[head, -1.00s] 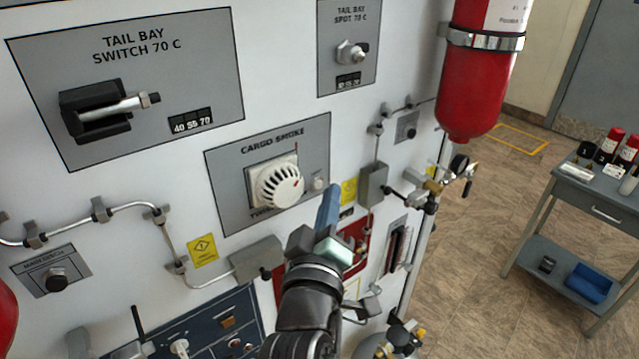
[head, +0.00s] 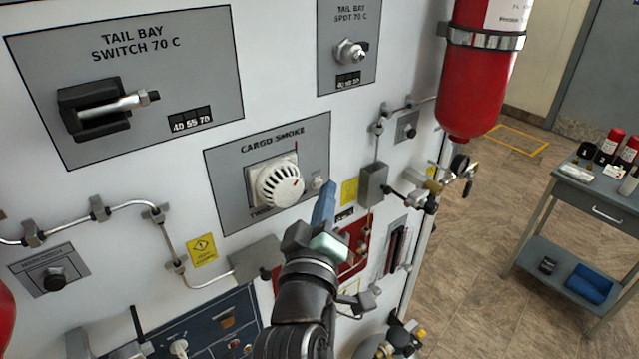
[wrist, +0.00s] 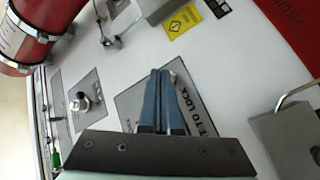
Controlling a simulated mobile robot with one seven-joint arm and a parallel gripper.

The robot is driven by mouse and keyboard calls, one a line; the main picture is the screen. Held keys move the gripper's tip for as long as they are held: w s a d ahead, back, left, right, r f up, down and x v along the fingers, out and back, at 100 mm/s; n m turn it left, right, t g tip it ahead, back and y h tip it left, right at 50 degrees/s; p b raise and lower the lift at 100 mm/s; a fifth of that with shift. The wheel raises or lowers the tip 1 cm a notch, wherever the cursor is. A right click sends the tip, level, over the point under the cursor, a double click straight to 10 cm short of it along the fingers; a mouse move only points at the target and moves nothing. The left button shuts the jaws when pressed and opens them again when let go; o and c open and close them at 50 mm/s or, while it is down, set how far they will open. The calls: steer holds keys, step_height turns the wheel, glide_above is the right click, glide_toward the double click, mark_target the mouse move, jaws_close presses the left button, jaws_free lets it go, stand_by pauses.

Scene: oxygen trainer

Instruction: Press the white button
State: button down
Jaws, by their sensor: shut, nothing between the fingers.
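A small white button (head: 317,184) sits on the lower right of the grey CARGO SMOKE panel (head: 225,168), right of a round white smoke detector (head: 279,186). My gripper (head: 328,186) is shut and empty, its blue fingers pointing up at the panel. In the head view the fingertips show just right of the button; I cannot tell if they touch it. In the wrist view my shut gripper (wrist: 163,72) covers part of the panel. A pale knob, likely the button (wrist: 174,77), is partly hidden behind the fingertips.
A grey junction box (head: 373,184) with thin pipes stands out to the right of my fingers. A red bottle (head: 478,80) hangs at the upper right. A grey box (head: 257,262) lies low left of my wrist.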

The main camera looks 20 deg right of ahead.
steer(key=shift+w+a, duration=0.15)
steer(key=shift+w, duration=0.25)
stand_by(0.5)
steer(key=shift+s, duration=0.15)
steer(key=shift+s+d, duration=0.25)
steer(key=shift+s, duration=0.4)
steer(key=s, duration=0.1)
steer(key=s+d+p, duration=0.1)
steer(key=s, duration=0.1)
steer(key=s+p, duration=0.1)
steer(key=shift+s+d, duration=0.35)
steer(key=shift+d, duration=0.05)
stand_by(0.4)
